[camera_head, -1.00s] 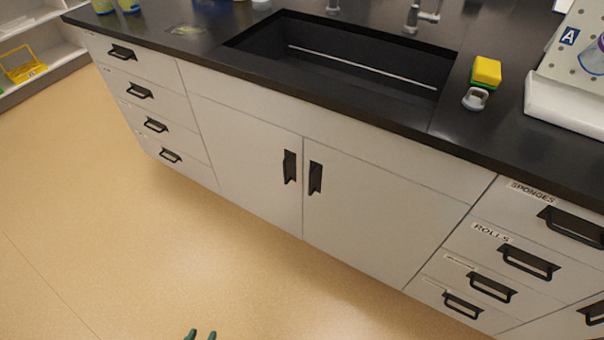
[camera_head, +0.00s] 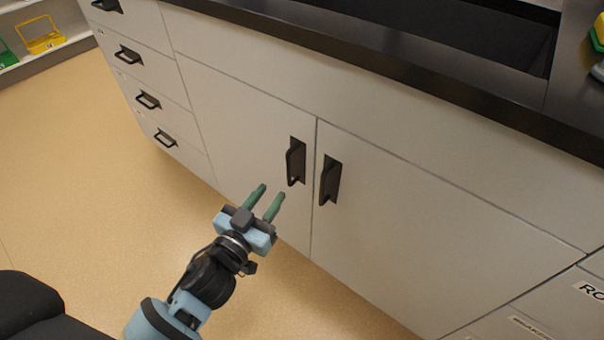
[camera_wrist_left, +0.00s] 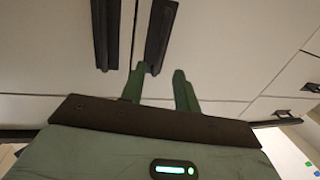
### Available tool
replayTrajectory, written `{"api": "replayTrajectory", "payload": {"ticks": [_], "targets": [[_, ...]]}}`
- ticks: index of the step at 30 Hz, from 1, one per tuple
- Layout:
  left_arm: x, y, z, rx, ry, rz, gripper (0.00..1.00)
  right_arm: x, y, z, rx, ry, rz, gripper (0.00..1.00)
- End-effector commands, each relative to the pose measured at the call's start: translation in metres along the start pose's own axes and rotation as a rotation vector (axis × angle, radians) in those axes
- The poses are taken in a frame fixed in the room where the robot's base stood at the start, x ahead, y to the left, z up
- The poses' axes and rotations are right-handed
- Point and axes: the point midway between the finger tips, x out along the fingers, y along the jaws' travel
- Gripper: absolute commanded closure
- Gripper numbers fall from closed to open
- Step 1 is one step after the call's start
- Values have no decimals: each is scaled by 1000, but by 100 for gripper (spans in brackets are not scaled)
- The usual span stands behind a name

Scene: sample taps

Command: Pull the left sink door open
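The left sink door (camera_head: 235,125) is a pale panel, closed flush in the cabinet front. Its black vertical handle (camera_head: 297,162) is near its right edge. My left gripper (camera_head: 271,192) is open and empty, its two green fingers pointing up toward the handle from below and left, apart from it in the head view. In the left wrist view, the handle (camera_wrist_left: 160,35) lies just beyond the gap between the fingers (camera_wrist_left: 159,72); whether they touch it I cannot tell. My right gripper is not in view.
The right sink door (camera_head: 420,220) is closed, its black handle (camera_head: 330,180) close beside the left one. A drawer stack (camera_head: 150,85) stands left. The dark countertop (camera_head: 400,65) overhangs above. Open floor (camera_head: 70,190) lies in front and left.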

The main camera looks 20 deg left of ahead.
Motion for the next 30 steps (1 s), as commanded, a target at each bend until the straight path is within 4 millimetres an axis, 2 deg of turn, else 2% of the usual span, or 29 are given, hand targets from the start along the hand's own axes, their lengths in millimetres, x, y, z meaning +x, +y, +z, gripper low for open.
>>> {"api": "replayTrajectory", "payload": {"ticks": [8, 21, 30], "targets": [[5, 0, -2, 0, 4, 1, 69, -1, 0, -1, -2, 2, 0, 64], [60, 0, -1, 2, 4, 0, 69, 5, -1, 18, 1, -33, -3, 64], [78, 0, -1, 1, 2, 0, 69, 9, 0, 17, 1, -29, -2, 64]]}}
